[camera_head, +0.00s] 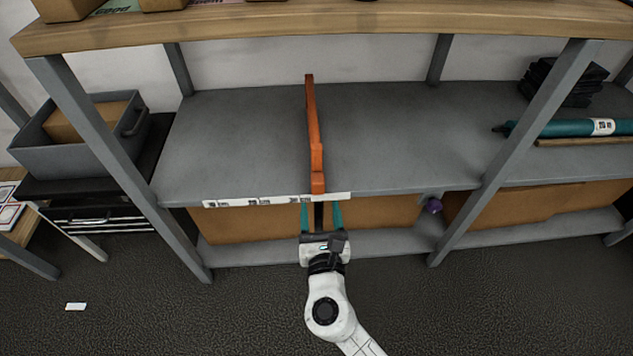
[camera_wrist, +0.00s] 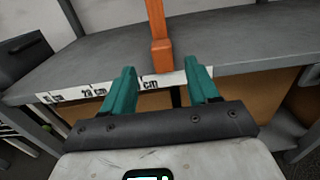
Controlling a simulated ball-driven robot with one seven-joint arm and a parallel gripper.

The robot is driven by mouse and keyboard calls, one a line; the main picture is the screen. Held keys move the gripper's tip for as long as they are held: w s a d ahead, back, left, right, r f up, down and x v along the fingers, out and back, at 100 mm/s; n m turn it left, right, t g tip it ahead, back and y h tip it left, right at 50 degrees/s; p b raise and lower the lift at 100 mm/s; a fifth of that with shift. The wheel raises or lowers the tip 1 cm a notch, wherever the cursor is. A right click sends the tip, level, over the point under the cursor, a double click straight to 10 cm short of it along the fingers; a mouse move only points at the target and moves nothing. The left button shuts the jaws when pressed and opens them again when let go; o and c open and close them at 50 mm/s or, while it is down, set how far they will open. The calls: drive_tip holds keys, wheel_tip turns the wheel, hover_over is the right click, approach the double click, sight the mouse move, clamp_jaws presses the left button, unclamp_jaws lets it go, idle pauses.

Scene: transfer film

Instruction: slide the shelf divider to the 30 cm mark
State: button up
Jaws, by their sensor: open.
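The orange shelf divider (camera_head: 315,150) stands upright on the grey shelf (camera_head: 230,135), running from its front edge towards the back. A white strip with dark marks (camera_head: 277,200) lies along the shelf's front edge; the divider's front end is towards the strip's right part. My gripper (camera_head: 321,215) is open in front of the shelf edge, its teal fingers apart. In the wrist view the divider (camera_wrist: 162,55) rises beyond and between the open fingers (camera_wrist: 165,88). No contact shows. The strip (camera_wrist: 90,92) carries cm labels, one seemingly 20 cm; others are partly hidden or too small to read.
Grey uprights (camera_head: 122,165) and (camera_head: 515,140) flank the shelf bay. A wooden top shelf (camera_head: 230,28) overhangs it. Cardboard boxes (camera_head: 250,223) fill the level below. The shelf surface beside the divider is clear.

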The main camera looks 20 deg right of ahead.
sight(319, 185)
drive_tip(key=b+x, duration=0.2)
drive_tip(key=x, duration=0.7)
drive_tip(key=shift+w+d, duration=0.1)
drive_tip(key=shift+w, duration=0.1)
drive_tip(key=shift+c, duration=0.4)
clamp_jaws()
drive_tip(key=shift+d, duration=0.1)
